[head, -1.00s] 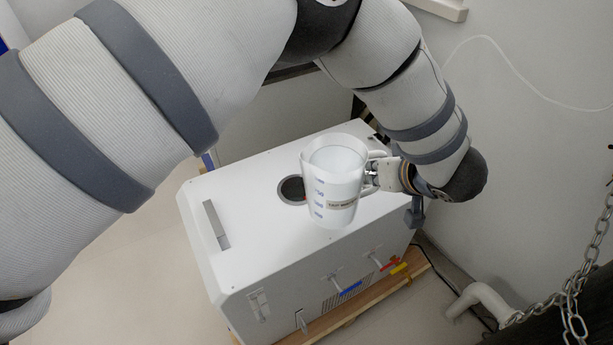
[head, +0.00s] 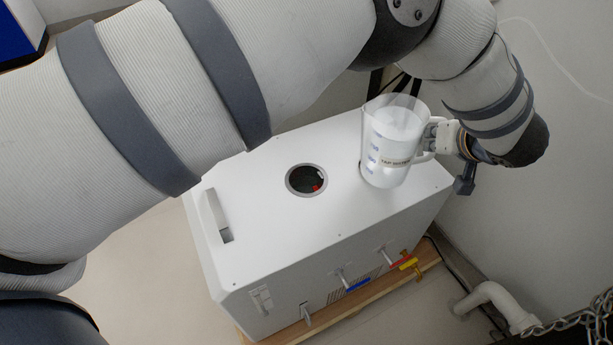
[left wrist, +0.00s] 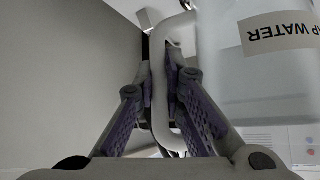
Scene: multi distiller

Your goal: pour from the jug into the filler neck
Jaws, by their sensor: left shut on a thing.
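The jug (head: 393,142) is clear to white, with blue marks and a label, and looks upright in the head view. It appears over the right part of the white machine's top; its height above it is hard to tell. My left gripper (head: 436,137) is shut on the jug's handle, from the right. In the left wrist view the fingers (left wrist: 167,95) close around the handle, and the jug (left wrist: 262,70) shows its "WATER" label. The filler neck (head: 307,180) is a round dark opening with a grey rim, left of the jug, with something red inside.
The white machine (head: 275,235) stands on a wooden pallet (head: 425,262). Its front has blue, red and yellow valve handles (head: 403,263). A wall lies close on the right, with a white pipe (head: 490,296) and a chain (head: 560,325) at the lower right.

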